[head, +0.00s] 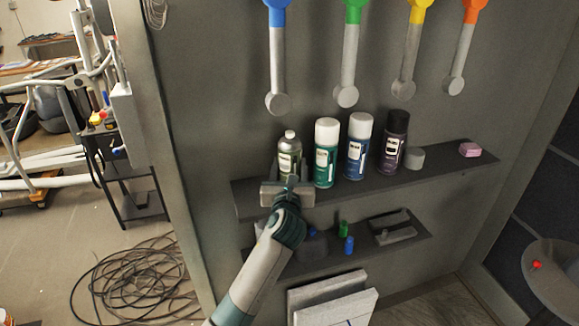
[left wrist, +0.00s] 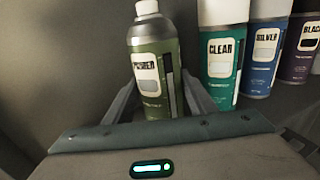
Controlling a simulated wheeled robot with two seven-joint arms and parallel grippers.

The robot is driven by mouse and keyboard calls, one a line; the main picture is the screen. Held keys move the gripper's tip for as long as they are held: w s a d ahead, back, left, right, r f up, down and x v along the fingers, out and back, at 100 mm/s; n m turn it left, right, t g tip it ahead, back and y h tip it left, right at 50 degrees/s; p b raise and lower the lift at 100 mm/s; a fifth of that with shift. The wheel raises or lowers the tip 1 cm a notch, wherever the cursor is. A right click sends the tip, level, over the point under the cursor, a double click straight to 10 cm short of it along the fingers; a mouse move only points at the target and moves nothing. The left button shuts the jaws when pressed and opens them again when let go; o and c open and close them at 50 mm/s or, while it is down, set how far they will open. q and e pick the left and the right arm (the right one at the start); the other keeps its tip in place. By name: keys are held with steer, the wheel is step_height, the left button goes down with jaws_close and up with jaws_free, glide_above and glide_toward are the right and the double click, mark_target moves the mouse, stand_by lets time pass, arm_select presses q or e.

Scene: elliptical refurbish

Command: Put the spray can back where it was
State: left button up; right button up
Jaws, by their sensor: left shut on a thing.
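A green-grey spray can (head: 290,155) with a pale cap stands upright at the left end of the upper dark shelf (head: 440,163). In the left wrist view the can (left wrist: 152,70) has a label that seems to read "PRIMER". My left gripper (head: 287,178) is shut on this can, with one finger on each side of its body. The can's lower part is hidden by the gripper in the head view. In the left wrist view my gripper's fingers (left wrist: 158,108) flank the can. My right gripper is not in view.
A teal can (head: 326,155), a blue can (head: 357,150) and a black can (head: 393,145) stand in a row to the right. A grey round piece (head: 415,158) and a pink block (head: 470,150) lie farther right. A lower shelf (head: 400,240) holds small items.

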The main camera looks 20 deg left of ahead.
arm_select(q)
steer(key=o, duration=1.5)
steer(key=shift+s+d, duration=0.2)
steer(key=shift+s, duration=0.4)
steer(key=b+v, duration=0.2)
steer(key=v, duration=0.9)
